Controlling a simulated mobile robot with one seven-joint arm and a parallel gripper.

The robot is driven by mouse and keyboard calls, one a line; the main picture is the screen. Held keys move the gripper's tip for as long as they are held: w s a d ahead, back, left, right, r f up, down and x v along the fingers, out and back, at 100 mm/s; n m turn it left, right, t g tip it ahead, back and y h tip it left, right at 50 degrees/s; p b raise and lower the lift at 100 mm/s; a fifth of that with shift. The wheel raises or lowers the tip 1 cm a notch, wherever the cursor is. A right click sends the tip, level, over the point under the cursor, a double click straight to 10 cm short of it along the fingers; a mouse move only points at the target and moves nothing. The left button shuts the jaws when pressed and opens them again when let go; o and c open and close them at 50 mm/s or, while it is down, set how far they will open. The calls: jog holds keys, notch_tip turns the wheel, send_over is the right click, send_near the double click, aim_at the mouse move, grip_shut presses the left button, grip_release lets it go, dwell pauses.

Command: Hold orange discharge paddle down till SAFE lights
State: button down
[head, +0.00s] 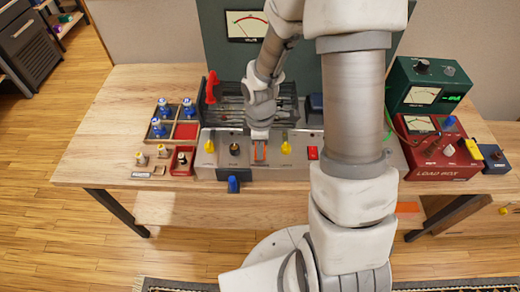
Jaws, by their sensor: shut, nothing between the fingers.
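The orange paddle (259,153) is on the front of the grey bench unit (222,160), between a black knob and a yellow knob. My gripper (260,133) points down just above and behind the paddle, shut and empty. Its fingertips overlap the paddle's upper end in the picture; I cannot tell whether they touch it or how far it is pressed. I cannot make out a SAFE light or its state. My arm hides the right part of the unit.
A red lever (212,87) stands up left of my gripper. A yellow knob (286,148) and red switch (312,153) are to the right. A tray of blue-topped parts (160,128) is at left; a red load box (440,155) and green meter box (425,85) are at right.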

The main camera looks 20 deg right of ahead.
jog(key=shift+r, duration=0.1)
jog(key=shift+r+p, duration=0.7)
jog(key=shift+r, duration=0.15)
jog(key=shift+r+p, duration=0.25)
jog(key=shift+p, duration=0.1)
notch_tip(320, 180, up, 13)
jog(key=p, duration=0.3)
jog(key=shift+r+p, duration=0.15)
jog(key=shift+p, duration=0.25)
